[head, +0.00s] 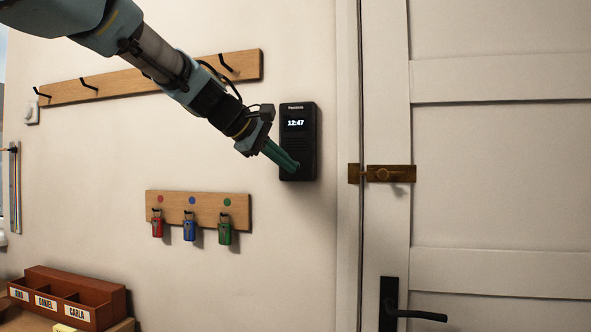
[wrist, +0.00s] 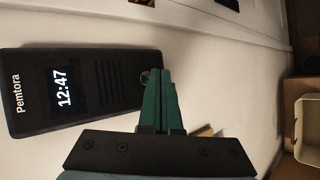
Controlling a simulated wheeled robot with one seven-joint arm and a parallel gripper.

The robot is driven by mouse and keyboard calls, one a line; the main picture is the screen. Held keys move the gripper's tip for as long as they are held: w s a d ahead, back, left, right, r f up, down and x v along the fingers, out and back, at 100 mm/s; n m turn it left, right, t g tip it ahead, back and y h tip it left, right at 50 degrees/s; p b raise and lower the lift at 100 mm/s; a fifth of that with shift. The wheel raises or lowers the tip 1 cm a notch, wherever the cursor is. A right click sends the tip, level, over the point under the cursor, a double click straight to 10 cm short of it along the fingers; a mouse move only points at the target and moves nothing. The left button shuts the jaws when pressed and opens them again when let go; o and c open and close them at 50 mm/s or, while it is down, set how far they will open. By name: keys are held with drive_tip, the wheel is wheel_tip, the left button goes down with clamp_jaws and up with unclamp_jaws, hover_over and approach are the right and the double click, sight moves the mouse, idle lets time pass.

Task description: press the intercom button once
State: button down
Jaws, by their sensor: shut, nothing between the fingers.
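The intercom (head: 298,115) is a black upright box on the wall, left of the door, with a lit screen reading 12:47. It also shows in the wrist view (wrist: 85,120), lying sideways, with its speaker slots and, at its lower end, a small round button (wrist: 145,76). My gripper (head: 296,167) is shut and empty, its green fingers reaching to the lower part of the intercom. In the wrist view the fingertips (wrist: 160,72) are right beside the button and partly cover it. I cannot tell whether they touch it. In the head view the fingers hide the button.
A white door (head: 500,180) with a brass latch (head: 390,174) and black handle (head: 415,315) is at the right. A key board (head: 175,215) with red, blue and green tags hangs below left. A hook rail (head: 120,84) is above. A brown labelled organiser (head: 75,282) stands lower left.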

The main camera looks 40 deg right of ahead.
drive_tip(key=shift+a, duration=0.1)
drive_tip(key=shift+s+a+b, duration=0.65)
drive_tip(key=shift+s+a, duration=0.05)
drive_tip(key=shift+a, duration=0.35)
drive_tip(key=shift+s+a+b, duration=0.6)
drive_tip(key=shift+s+a, duration=0.1)
drive_tip(key=shift+a, duration=0.35)
